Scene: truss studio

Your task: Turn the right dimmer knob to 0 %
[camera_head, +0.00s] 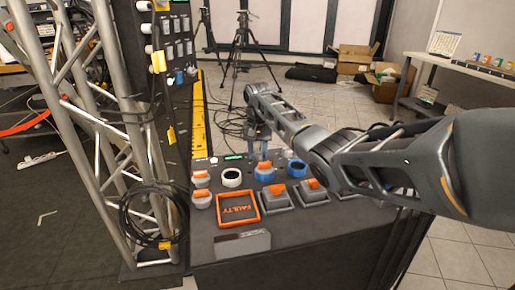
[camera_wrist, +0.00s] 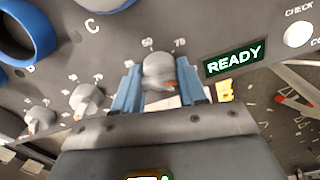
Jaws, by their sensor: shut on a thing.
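In the wrist view, a grey dimmer knob (camera_wrist: 158,70) stands between the two blue fingers of my gripper (camera_wrist: 158,88), which is shut on it. It is the rightmost of three grey knobs in that view. Scale numbers 60 and 70 show beyond it. A small orange mark shows low on the knob, but I cannot read its setting. The other two knobs, the middle one (camera_wrist: 87,99) and the left one (camera_wrist: 40,120), stand apart from my fingers. In the head view my gripper (camera_head: 263,152) is low over the back of the console, and the knob cannot be made out.
The console (camera_head: 285,248) carries an orange tray (camera_head: 239,208) marked FAULTY, a white ring (camera_head: 232,178) and several grey holders. A truss (camera_head: 110,130) stands to the left. A green READY display (camera_wrist: 234,59) and blue ring (camera_wrist: 28,35) are near my gripper.

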